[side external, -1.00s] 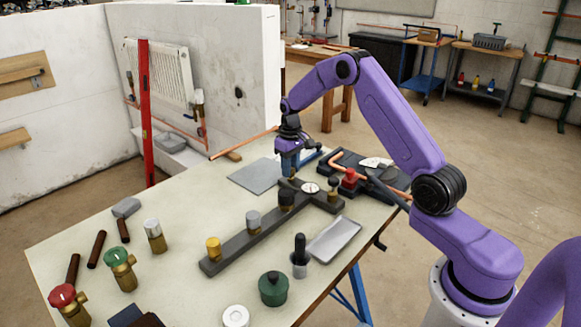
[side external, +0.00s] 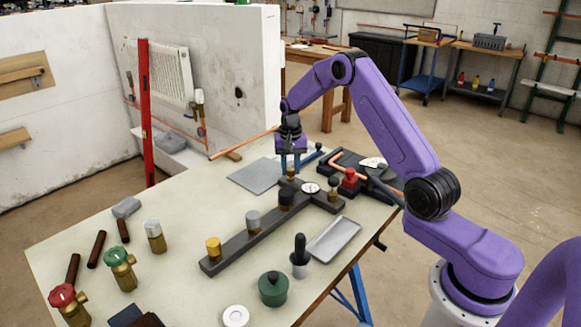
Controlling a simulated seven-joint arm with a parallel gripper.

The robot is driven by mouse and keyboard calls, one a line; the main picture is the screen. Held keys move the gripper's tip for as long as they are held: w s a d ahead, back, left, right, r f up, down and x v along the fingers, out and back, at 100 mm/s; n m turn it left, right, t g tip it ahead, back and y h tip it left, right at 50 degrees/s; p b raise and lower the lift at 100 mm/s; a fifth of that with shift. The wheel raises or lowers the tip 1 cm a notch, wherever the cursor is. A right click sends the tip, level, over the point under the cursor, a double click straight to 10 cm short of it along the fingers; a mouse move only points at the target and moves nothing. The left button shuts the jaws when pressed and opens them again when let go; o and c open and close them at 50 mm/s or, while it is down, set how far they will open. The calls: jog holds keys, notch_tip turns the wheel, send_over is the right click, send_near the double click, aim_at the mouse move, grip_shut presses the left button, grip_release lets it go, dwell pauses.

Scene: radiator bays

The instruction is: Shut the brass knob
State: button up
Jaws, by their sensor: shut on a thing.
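A dark grey manifold bar (side external: 235,250) lies across the table with a row of knobs on it. The small brass knob (side external: 291,174) stands at the bar's far end, upright and partly covered. My gripper (side external: 290,170) points straight down over that end, its blue fingers shut on the brass knob. Nearer along the bar are a black knob (side external: 286,199), a grey knob (side external: 253,220) and a yellow knob (side external: 213,247). A round white gauge (side external: 310,188) sits on the side branch, close to my gripper. The knob's exact turn cannot be told.
A red-topped valve (side external: 349,182) and copper pipe stand right of my gripper. A grey sheet (side external: 255,176) lies to its left, a metal tray (side external: 333,238) in front. Loose valves, a green pot (side external: 273,289) and dark rods crowd the near table.

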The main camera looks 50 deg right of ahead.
aim_at(290, 169)
jog(key=shift+r, duration=0.1)
dwell(0.3)
jog(key=o, duration=1.1)
jog(key=shift+c, duration=0.2)
notch_tip(290, 169, up, 17)
jog(key=shift+r, duration=0.15)
jog(key=shift+a, duration=0.1)
